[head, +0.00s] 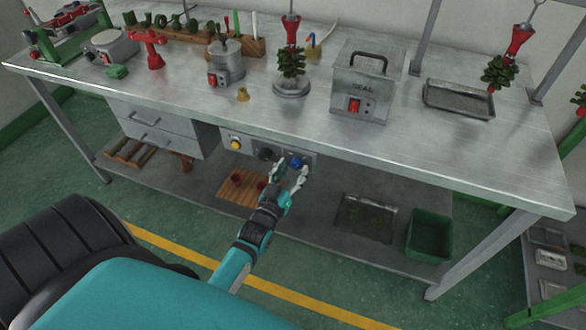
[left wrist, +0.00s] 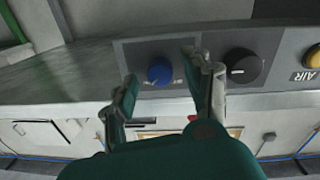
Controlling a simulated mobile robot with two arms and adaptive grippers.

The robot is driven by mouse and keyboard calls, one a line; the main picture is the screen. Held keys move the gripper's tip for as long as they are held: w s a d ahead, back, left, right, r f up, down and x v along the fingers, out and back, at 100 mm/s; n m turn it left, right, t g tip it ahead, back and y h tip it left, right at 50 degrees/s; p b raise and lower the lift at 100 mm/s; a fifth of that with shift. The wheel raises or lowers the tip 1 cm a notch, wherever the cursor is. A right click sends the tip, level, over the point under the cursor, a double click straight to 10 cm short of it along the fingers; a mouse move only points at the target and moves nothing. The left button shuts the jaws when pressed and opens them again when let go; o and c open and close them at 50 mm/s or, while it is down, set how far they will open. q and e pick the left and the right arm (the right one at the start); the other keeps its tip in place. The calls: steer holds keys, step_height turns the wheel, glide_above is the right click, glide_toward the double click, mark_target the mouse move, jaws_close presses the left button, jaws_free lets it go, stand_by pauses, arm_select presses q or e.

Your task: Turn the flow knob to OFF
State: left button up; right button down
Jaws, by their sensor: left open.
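A blue knob (head: 297,162) sits on the control panel under the table's front edge. It also shows in the left wrist view (left wrist: 159,72), on a dark plate, with a white mark on its face. A black knob (head: 266,154) is beside it; it also shows in the left wrist view (left wrist: 242,67). I cannot read which one is the flow knob or where OFF is. My left gripper (head: 291,165) is open in front of the blue knob, its fingertips on either side of it in the left wrist view (left wrist: 160,68). Contact is not clear. My right gripper is not in view.
A yellow button (head: 235,143) is on the panel, by an AIR label (left wrist: 312,58). Drawers (head: 155,126) stand left of the panel. The lower shelf holds a wooden board (head: 237,196), a dark tray (head: 366,229) and a green bin (head: 430,242). The SEAL machine (head: 361,80) is on the tabletop.

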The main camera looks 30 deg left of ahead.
arm_select(q)
steer(key=shift+w, duration=0.35)
steer(key=shift+c, duration=0.4)
jaws_close()
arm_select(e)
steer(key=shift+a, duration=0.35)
